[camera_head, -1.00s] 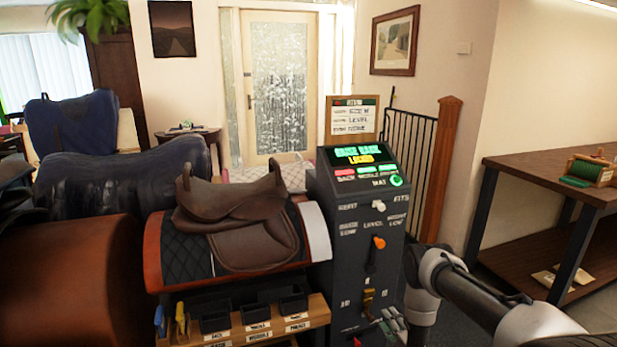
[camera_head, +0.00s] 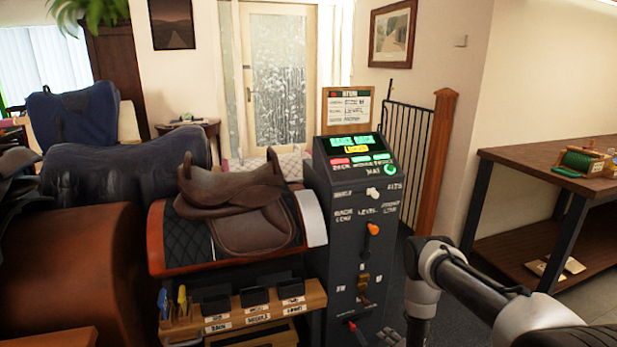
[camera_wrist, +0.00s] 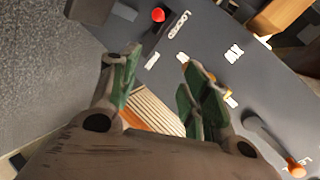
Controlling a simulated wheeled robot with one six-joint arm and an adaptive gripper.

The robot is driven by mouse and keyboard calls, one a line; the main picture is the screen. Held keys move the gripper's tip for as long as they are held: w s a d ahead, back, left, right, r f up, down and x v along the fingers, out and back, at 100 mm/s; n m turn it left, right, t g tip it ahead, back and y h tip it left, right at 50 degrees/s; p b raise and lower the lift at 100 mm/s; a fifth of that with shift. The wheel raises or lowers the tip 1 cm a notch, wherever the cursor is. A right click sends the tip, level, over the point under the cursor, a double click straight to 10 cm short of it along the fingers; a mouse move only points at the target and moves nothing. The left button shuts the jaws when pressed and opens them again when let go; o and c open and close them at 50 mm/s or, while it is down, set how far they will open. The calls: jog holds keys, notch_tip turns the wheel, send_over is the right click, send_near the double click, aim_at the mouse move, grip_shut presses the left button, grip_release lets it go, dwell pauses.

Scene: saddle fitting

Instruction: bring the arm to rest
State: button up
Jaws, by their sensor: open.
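My gripper (camera_wrist: 155,95) is open in the wrist view, with its two green-padded fingers apart and nothing between them. The dark control console (camera_head: 345,230) stands beyond the fingers, with a red knob (camera_wrist: 158,15) and an orange-tipped lever (camera_wrist: 296,169) showing. In the head view my arm (camera_head: 465,275) reaches in from the lower right, and my gripper is at the bottom edge beside the console, mostly cut off. The brown saddle (camera_head: 235,205) sits on the black quilted pad (camera_head: 185,240) over the rack left of the console.
A tool shelf (camera_head: 245,315) with small bins lies below the saddle. Dark saddle forms (camera_head: 125,180) fill the left. A black gate (camera_head: 408,145) and wooden post stand behind the console.

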jog(key=s+d+f+n+g+h, duration=0.2)
jog(key=s+f+n+g, duration=0.1)
jog(key=s+f+g, duration=0.3)
notch_tip(320, 180, up, 6)
jog(key=s+d+f+n+g, duration=0.1)
jog(key=s+d+n+g, duration=0.1)
jog(key=s+d+r+n+g+h, duration=0.1)
jog(key=s+r+n+g, duration=0.15)
jog(key=r, duration=1.05)
jog(key=s+d+r+n+g+h, duration=0.1)
jog(key=s+d+r+g, duration=0.15)
jog(key=r, duration=0.95)
jog(key=s+d+r+n+g+h, duration=0.1)
jog(key=s+r, duration=0.2)
jog(key=r, duration=1)
jog(key=s+r+t, duration=0.2)
jog(key=s+r, duration=0.4)
jog(key=r, duration=0.4)
jog(key=s+a+r+t, duration=0.1)
jog(key=s+r, duration=0.4)
jog(key=r, duration=0.6)
jog(key=s+r+t, duration=0.3)
jog(key=s+r, duration=0.3)
jog(key=r, duration=0.5)
jog(key=shift+s+a+n+y, duration=0.2)
jog(key=shift+s+n+y, duration=0.15)
jog(key=shift+n+y, duration=0.1)
